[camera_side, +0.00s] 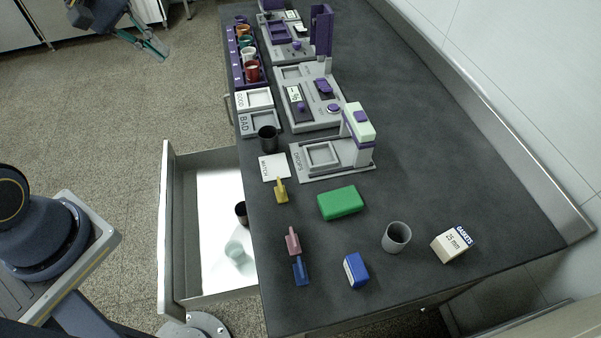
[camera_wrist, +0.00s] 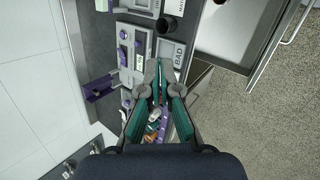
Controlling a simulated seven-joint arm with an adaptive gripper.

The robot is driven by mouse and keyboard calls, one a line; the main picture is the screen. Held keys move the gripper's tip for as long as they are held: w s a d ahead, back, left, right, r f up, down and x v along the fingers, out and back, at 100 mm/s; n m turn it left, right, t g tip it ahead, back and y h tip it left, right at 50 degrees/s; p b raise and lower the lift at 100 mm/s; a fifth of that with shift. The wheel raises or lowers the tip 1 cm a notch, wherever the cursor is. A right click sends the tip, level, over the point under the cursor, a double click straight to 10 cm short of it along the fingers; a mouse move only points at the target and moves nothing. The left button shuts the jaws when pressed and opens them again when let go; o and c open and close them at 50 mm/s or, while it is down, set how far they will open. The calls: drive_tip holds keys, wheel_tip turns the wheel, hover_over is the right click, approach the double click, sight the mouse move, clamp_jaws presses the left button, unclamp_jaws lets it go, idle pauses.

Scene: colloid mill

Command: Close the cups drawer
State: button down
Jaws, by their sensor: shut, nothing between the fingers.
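The cups drawer (camera_side: 165,230) stands pulled out from the counter's left side in the side view. Its floor is bright, with a dark cup (camera_side: 241,212) and a pale translucent cup (camera_side: 236,254) inside. In the wrist view the open drawer (camera_wrist: 262,62) is at the upper right, with a dark cup (camera_wrist: 221,3) at the top edge. My gripper (camera_side: 163,52) is at the upper left of the side view, over the floor and away from the drawer. In the wrist view my gripper (camera_wrist: 158,70) is shut and empty.
The dark counter (camera_side: 420,170) carries a purple cup rack (camera_side: 238,72), GOOD and BAD trays (camera_side: 259,123), grey machines, a green block (camera_side: 341,203), a grey cup (camera_side: 396,237) and a gaskets box (camera_side: 453,243).

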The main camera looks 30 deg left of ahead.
drive_tip(key=s+a+f+n+t, duration=0.1)
drive_tip(key=a+f+n+t, duration=0.1)
drive_tip(key=a+f+n, duration=1.25)
drive_tip(key=s+a+f+n, duration=0.1)
drive_tip(key=s+a+f, duration=0.2)
drive_tip(key=s+f, duration=0.55)
drive_tip(key=s+a+f+n, duration=0.1)
drive_tip(key=s+a+f, duration=0.4)
drive_tip(key=f, duration=0.7)
drive_tip(key=w+d+f, duration=0.6)
drive_tip(key=w+d, duration=0.1)
drive_tip(key=d, duration=0.1)
drive_tip(key=shift+d+f, duration=0.2)
drive_tip(key=shift+d, duration=0.15)
drive_tip(key=shift+d, duration=0.1)
